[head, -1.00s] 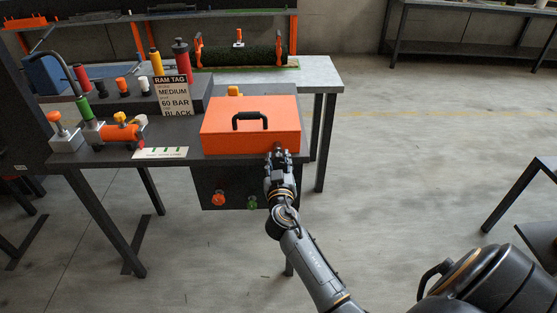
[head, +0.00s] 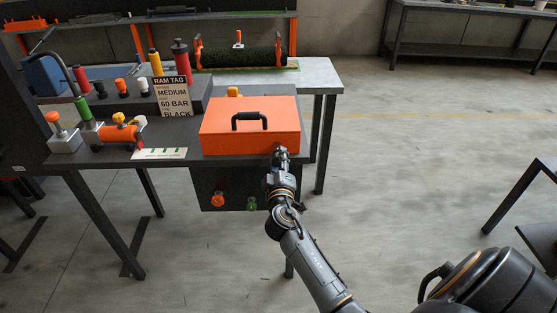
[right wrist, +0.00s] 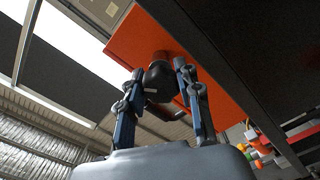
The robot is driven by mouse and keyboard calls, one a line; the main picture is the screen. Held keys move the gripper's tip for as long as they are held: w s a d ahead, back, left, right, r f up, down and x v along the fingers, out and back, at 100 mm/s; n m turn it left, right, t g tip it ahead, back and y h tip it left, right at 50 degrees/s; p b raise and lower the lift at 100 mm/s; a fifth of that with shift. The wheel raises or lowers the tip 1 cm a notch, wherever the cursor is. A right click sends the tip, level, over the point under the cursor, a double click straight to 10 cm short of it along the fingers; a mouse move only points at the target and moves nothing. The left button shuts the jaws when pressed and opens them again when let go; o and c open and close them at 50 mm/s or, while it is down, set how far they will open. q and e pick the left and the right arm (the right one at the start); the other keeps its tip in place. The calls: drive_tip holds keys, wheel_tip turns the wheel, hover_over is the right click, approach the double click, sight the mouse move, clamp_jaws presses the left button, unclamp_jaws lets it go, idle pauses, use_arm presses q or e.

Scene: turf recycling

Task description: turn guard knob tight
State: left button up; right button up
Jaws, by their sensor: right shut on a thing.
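The orange guard (head: 262,132) with its black handle (head: 249,120) lies closed at the right of the dark bench. My right gripper (head: 279,152) is at the guard's front edge, near its right corner. In the right wrist view the black guard knob (right wrist: 160,80) sits between the two fingers of the right gripper (right wrist: 159,76), just under the orange guard (right wrist: 150,35). The gripper is shut on the knob. In the head view the gripper hides the knob. My left gripper is not in view.
Below the bench front are an orange-red button (head: 218,200) and a green button (head: 252,204). A tag sign (head: 174,96), an orange cylinder fitting (head: 120,133) and a white card (head: 160,154) stand or lie left of the guard. Floor to the right is open.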

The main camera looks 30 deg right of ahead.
drive_tip(key=n+p, duration=0.1)
drive_tip(key=n, duration=0.4)
drive_tip(key=shift+r+n, duration=0.15)
drive_tip(key=shift+n, duration=0.25)
drive_tip(key=n+p, duration=0.2)
drive_tip(key=n, duration=0.3)
drive_tip(key=shift+n, duration=0.3)
drive_tip(key=o, duration=1.2)
drive_tip(key=shift+c, duration=0.2)
drive_tip(key=v, duration=1.2)
